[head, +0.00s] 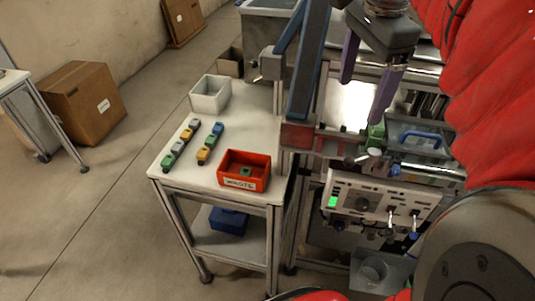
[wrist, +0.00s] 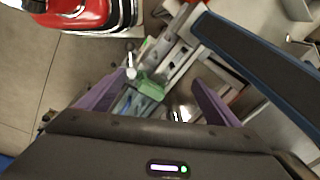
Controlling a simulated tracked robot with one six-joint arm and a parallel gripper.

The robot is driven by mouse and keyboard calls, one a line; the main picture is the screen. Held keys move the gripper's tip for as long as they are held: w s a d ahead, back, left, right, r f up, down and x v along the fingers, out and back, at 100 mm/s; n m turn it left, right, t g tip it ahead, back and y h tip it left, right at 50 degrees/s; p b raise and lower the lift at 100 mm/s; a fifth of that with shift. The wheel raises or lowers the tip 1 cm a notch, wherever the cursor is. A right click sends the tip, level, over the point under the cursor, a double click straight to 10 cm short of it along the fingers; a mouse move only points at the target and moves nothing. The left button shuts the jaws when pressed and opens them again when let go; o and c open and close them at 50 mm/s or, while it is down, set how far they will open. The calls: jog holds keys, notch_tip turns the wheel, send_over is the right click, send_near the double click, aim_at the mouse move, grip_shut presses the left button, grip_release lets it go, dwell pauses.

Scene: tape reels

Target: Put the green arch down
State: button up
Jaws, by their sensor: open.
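A green piece (head: 376,132), which looks like the green arch, sits on the machine's upper ledge, just below the right finger in the head view. In the wrist view the green piece (wrist: 151,86) shows between the two purple fingers, closer to the left one. My gripper (head: 361,102) is open, its fingers wide apart with nothing held between them; it also shows in the wrist view (wrist: 161,77). I cannot tell whether the right fingertip touches the green piece. The underside of the piece is hidden.
A white cart (head: 178,178) at left carries two rows of small coloured pieces (head: 189,134), a pale bin (head: 210,94) and a red waste bin (head: 243,184) with a small green piece inside. A blue post (head: 308,62) stands left of my gripper. The control panel (head: 375,200) is below.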

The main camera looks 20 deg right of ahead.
jog(key=s+a+f+n+t, duration=0.2)
jog(key=a+f+n, duration=0.6)
jog(key=n, duration=0.1)
jog(key=s+a+f+n+t, duration=0.2)
jog(key=s+a+f+n, duration=0.1)
jog(key=a+f+n, duration=0.6)
jog(key=shift+a+f+n+t+y, duration=0.3)
jog(key=shift+n, duration=0.3)
jog(key=shift+c, duration=0.4)
